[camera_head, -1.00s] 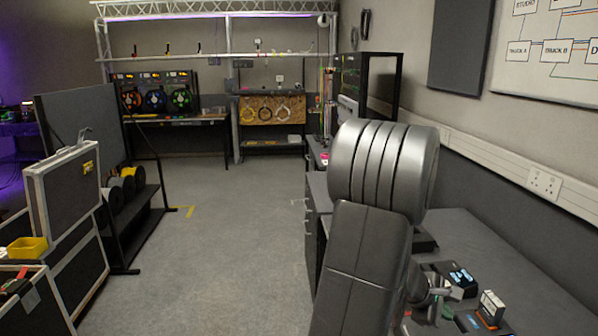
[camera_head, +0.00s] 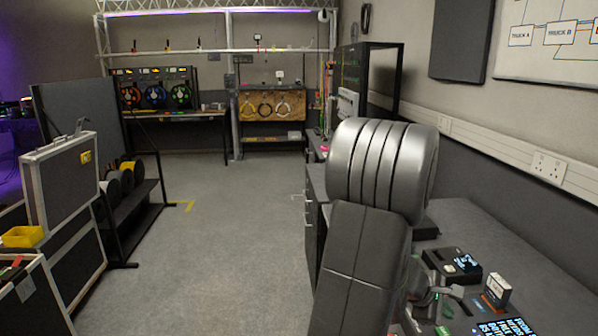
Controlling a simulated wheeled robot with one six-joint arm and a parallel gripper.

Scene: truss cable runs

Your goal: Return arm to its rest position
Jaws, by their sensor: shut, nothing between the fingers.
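My arm fills the right of the middle of the head view. Its large ribbed grey joint is at the top, with a dark grey link below it. My gripper (camera_head: 432,294) shows only in part, low beside the link's right edge and over the right-hand worktop (camera_head: 480,235). The link hides much of it. It is shut, and I see nothing held in it.
On the worktop lie a black device with a lit screen (camera_head: 466,263), a small upright box (camera_head: 497,290) and several small items. The floor (camera_head: 225,230) between is clear.

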